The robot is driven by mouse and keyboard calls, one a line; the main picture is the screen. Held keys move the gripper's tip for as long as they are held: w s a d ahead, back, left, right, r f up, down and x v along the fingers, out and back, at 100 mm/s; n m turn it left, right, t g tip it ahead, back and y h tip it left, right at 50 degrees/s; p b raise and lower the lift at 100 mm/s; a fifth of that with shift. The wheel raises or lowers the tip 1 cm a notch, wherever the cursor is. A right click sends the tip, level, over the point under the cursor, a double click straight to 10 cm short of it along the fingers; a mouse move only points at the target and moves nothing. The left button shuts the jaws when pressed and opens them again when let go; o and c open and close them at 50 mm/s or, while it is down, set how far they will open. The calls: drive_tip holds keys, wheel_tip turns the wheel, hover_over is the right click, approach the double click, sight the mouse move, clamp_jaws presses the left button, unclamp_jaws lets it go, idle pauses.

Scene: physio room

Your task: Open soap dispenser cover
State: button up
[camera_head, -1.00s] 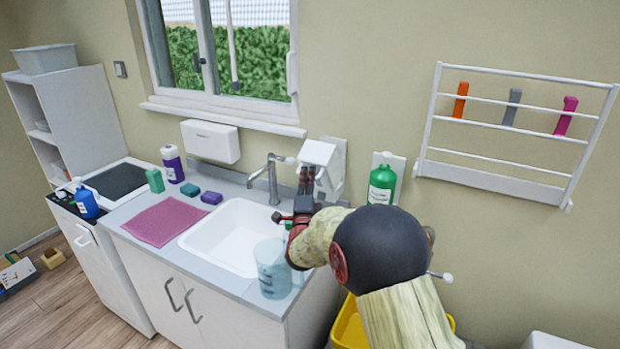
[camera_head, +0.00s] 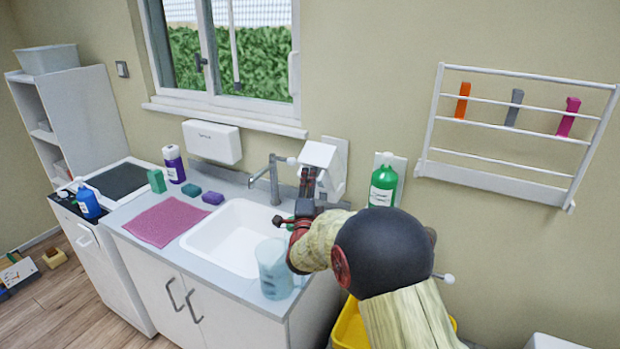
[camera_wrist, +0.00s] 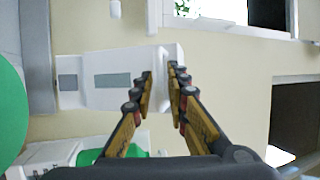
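The soap dispenser (camera_head: 335,170) is a white box on the wall to the right of the tap. Its white cover (camera_head: 319,154) slants outward at the top front. In the wrist view the cover (camera_wrist: 105,85) is a white panel with two grey patches and a raised white edge. My gripper (camera_head: 309,172) is at the cover's lower front. My arm hides part of the dispenser's lower side.
A tap (camera_head: 268,182) and white sink (camera_head: 235,238) are left of my gripper. A clear jug (camera_head: 273,270) stands at the counter's front right. A green bottle (camera_head: 383,182) is on the wall close to my arm. A wall rack (camera_head: 500,165) is farther right.

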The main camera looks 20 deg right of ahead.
drive_tip(key=v, duration=1.1)
drive_tip(key=shift+a, duration=0.1)
drive_tip(key=s+a+r+n+g+y, duration=0.3)
drive_tip(key=s+a+n+g+y, duration=0.3)
drive_tip(key=s+a+n+y, duration=0.55)
drive_tip(key=s+f+n+g, duration=0.1)
drive_tip(key=s+n+g, duration=0.1)
drive_tip(key=s, duration=0.6)
drive_tip(key=s+f+n+g+h, duration=0.1)
drive_tip(key=s+f+n+g, duration=0.1)
drive_tip(key=s+n, duration=0.3)
drive_tip(key=s+f+n+g, duration=0.2)
drive_tip(key=s+n+g, duration=0.1)
drive_tip(key=s, duration=0.9)
drive_tip(key=shift+s+a+n, duration=0.25)
drive_tip(key=shift+a+n, duration=0.1)
